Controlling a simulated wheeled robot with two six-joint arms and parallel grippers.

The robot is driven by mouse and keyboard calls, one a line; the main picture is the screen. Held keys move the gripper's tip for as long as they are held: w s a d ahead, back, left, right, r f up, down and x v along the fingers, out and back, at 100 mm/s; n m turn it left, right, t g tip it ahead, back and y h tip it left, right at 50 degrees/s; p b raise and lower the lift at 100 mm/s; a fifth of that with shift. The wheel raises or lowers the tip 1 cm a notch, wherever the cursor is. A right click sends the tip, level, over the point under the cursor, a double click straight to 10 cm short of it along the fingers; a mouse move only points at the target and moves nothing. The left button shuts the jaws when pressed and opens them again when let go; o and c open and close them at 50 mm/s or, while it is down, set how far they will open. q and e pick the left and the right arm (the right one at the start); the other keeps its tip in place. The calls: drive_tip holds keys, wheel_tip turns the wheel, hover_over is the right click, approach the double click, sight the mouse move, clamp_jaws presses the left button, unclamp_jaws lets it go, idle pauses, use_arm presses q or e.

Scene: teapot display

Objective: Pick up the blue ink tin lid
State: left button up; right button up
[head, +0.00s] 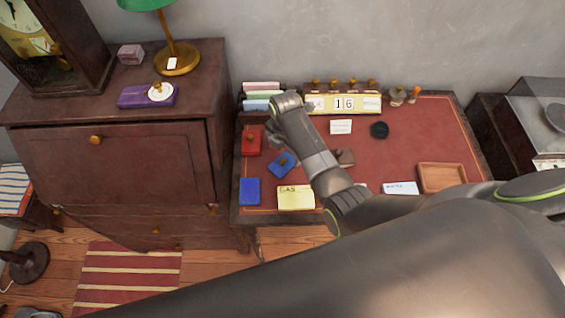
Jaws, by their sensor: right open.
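The blue lid (283,164) with a small brass knob lies turned at an angle on the red top of the desk, left of my right forearm. A plain blue rectangle (249,191), which looks like the ink tin's body, is below and left of it, near the front edge. A red tin (251,140) with a brass knob is just up and left of the lid. My right gripper (286,104) is beyond the lid, near the back left of the desk, apart from it and open. Its fingertips are mostly hidden by the wrist. My left gripper is out of view.
A yellow card (296,198) lies at the front edge. A calendar block (345,104) and stamps stand along the back. A round black item (379,130) and a wooden tray (442,177) are to the right. A tall cabinet (120,155) borders the desk's left side.

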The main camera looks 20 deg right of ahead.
sight(285, 158)
drive_tip(key=shift+d+f, duration=0.1)
drive_tip(key=shift+f, duration=2.15)
drive_tip(key=c, duration=1.1)
drive_tip(key=shift+o, duration=0.2)
drive_tip(key=shift+r, duration=0.2)
